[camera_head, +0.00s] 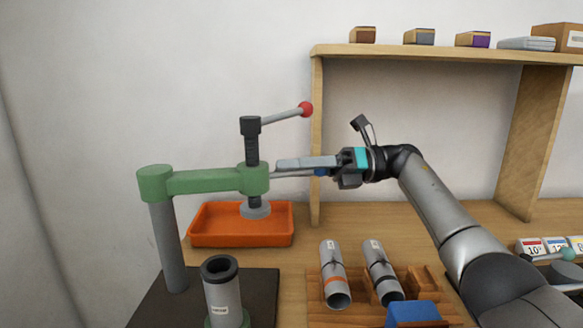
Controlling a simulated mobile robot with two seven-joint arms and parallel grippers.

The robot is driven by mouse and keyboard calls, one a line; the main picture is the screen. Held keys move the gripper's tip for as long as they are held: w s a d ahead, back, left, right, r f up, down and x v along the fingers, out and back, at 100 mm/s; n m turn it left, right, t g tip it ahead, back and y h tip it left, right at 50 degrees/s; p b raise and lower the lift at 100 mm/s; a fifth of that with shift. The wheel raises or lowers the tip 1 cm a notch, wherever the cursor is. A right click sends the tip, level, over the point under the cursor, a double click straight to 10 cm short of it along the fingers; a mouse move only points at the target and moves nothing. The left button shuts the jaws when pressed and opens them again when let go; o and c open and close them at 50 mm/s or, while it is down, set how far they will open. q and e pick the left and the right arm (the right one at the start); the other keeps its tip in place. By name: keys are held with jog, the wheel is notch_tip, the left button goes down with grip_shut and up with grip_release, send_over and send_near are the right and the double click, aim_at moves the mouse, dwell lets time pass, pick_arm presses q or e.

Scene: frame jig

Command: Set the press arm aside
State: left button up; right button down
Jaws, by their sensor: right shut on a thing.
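The green press arm (208,182) reaches right from the top of a grey post (168,245) on a dark base plate. Its round end (254,179) carries a black screw with a grey pressure foot (256,210) below and a lever with a red knob (306,109) above. My right gripper (274,169) comes in from the right, its fingers at the arm's round end and shut on it. The exact contact is partly hidden. A grey labelled tube (222,292) stands upright on the base plate, left of the pressure foot. My left gripper is not in view.
An orange tray (240,240) lies behind the base, below the press arm's end. Two grey tubes (333,275) lie tilted in a wooden rack (318,312), with a blue block (414,313) in front. A wooden shelf (430,51) stands behind. Number cards are at the right.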

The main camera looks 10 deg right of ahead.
jog(key=shift+a+f, duration=0.1)
jog(key=shift+f, duration=0.4)
jog(key=c, duration=0.9)
grip_release()
jog(key=shift+s+d+r, duration=0.1)
jog(key=shift+d, duration=1.95)
jog(key=shift+s+d, duration=0.1)
jog(key=shift+d, duration=1.9)
